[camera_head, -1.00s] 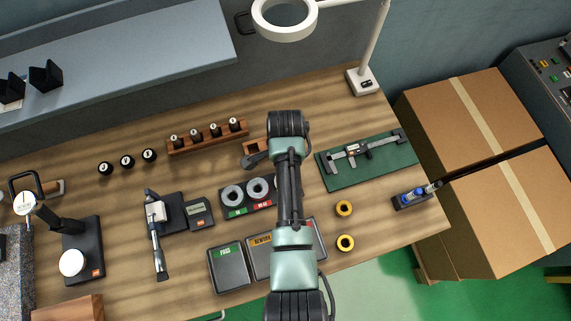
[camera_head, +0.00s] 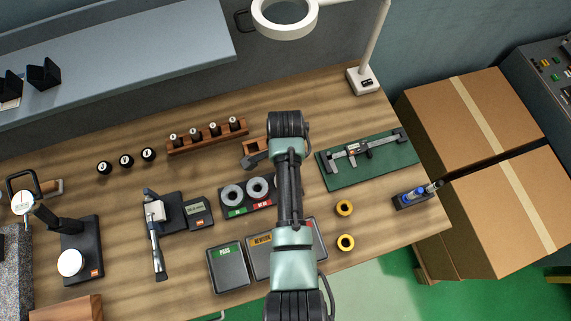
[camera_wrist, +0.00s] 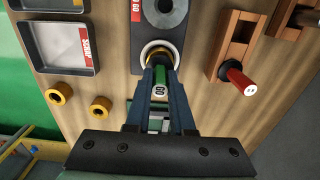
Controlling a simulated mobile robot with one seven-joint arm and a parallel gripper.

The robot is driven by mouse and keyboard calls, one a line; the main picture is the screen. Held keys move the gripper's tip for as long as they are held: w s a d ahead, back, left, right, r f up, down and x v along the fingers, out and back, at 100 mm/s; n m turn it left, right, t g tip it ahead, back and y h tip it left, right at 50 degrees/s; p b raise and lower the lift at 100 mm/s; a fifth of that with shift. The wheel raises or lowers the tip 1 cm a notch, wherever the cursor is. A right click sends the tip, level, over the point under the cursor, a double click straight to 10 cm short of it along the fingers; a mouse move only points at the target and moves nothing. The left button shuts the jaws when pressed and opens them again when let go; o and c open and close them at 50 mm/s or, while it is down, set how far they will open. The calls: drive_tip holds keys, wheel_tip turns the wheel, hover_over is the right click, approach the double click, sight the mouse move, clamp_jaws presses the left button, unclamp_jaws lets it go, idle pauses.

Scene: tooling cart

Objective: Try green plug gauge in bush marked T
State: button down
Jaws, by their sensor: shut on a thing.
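In the wrist view my gripper (camera_wrist: 160,88) is shut on the green plug gauge (camera_wrist: 160,92), whose end faces the camera. Its far end points at a pale ring with a yellow bush (camera_wrist: 147,53) showing inside it, at the end of a black holder (camera_wrist: 140,68). The fingers hide much of this bush, and I cannot tell whether the gauge tip is in it or above it. No letter T is readable. Two loose yellow bushes (camera_head: 344,208) (camera_head: 345,242) lie on the bench. My arm hides the gripper in the head view.
A red-handled gauge (camera_wrist: 236,76) sits in a wooden block (camera_wrist: 232,48) to the right in the wrist view. The scrap tray (camera_wrist: 47,66) is at left. A green mat (camera_head: 380,174) bears a caliper (camera_head: 355,150). Bare bench lies around the loose bushes.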

drive_tip(key=shift+f, duration=0.35)
idle(0.7)
drive_tip(key=shift+r+p, duration=1.35)
drive_tip(key=shift+r, duration=0.25)
idle(1.1)
drive_tip(key=shift+r+p, duration=2.35)
drive_tip(key=shift+r, duration=0.05)
